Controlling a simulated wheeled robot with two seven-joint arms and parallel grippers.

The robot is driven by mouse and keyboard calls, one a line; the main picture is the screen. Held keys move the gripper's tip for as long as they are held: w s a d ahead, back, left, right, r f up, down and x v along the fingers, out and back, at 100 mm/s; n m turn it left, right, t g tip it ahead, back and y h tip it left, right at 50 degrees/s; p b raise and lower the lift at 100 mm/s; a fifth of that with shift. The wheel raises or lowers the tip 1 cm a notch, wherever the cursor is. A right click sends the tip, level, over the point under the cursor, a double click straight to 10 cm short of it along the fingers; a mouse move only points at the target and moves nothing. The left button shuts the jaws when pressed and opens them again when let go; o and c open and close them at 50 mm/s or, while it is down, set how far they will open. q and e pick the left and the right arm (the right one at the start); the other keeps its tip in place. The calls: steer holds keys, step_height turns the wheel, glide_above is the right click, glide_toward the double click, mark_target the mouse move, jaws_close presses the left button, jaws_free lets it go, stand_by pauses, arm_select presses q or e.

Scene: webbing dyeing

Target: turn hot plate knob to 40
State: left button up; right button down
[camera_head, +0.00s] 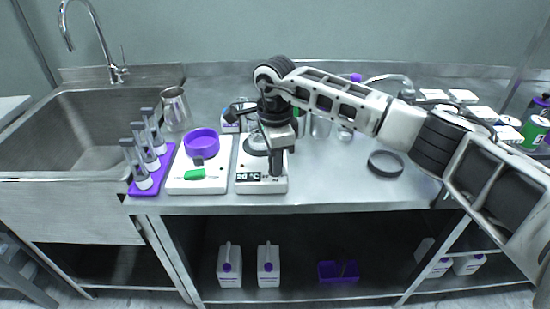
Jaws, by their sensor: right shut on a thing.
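The hot plate (262,187) is a white box on the steel counter, with a small dark display (248,176) at its front left that appears to read 20 °C. My right arm reaches in from the right, and my right gripper (276,172) points down over the hot plate's front right. It is shut on the knob there, which the fingers hide from view. The gripper also covers part of the dark round heating top (256,146). My left gripper is not in view.
A dark ring (385,164) lies right.

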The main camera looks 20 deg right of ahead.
steer(key=shift+m, duration=0.3)
steer(key=shift+m+b, duration=0.45)
steer(key=shift+m, duration=0.65)
steer(key=m, duration=0.3)
steer(key=shift+m+b, duration=0.3)
steer(key=shift+b, duration=0.1)
steer(key=m, duration=0.3)
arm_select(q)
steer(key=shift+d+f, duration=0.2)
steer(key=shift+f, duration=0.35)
arm_select(e)
steer(key=shift+m, duration=1)
arm_select(q)
steer(key=shift+b, duration=0.3)
arm_select(e)
steer(key=shift+r, duration=0.1)
steer(key=c, duration=1.2)
jaws_free()
